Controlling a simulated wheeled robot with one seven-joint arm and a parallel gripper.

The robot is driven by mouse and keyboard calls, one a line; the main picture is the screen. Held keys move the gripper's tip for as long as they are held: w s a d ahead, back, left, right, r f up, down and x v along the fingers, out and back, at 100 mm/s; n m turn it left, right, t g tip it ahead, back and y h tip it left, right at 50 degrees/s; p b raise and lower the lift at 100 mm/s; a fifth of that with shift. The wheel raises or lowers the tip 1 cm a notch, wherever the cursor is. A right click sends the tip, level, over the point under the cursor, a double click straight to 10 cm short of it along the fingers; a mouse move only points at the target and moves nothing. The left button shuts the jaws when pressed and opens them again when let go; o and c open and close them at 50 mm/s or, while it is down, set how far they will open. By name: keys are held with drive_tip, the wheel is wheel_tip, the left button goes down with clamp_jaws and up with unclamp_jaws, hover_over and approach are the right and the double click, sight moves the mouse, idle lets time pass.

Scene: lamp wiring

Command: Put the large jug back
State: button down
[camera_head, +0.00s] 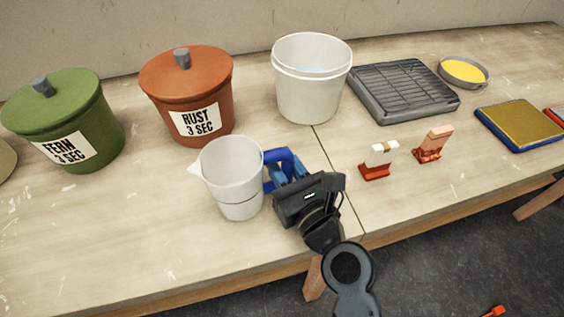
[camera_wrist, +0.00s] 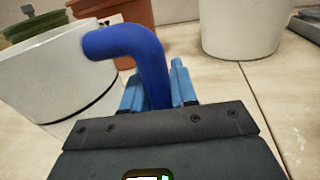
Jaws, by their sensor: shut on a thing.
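The large jug (camera_head: 231,172) is white with a spout at the left, a dark line around its lower part and a blue handle (camera_head: 281,157) at the right. It stands upright at the front middle of the table; I cannot tell whether its base touches the wood. My gripper (camera_head: 284,178) is at the jug's right side, shut on the blue handle. In the wrist view the handle (camera_wrist: 150,62) rises between the blue fingers (camera_wrist: 158,90) and bends left to the jug's white wall (camera_wrist: 50,85). The handle's lower end is hidden by my gripper.
Behind the jug stand a green lidded pot (camera_head: 75,120) marked FERN, a rust pot (camera_head: 190,95) marked RUST and a white bucket (camera_head: 308,95). A grey ribbed tray (camera_head: 403,90), two small red-based items (camera_head: 378,160) (camera_head: 434,145) and a yellow pad (camera_head: 520,125) lie right. The front left table is clear.

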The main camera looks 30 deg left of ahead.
drive_tip(key=shift+f, duration=0.2)
drive_tip(key=c, duration=0.9)
unclamp_jaws()
drive_tip(key=shift+r, duration=0.25)
drive_tip(key=b+v, duration=0.1)
drive_tip(key=v, duration=1.1)
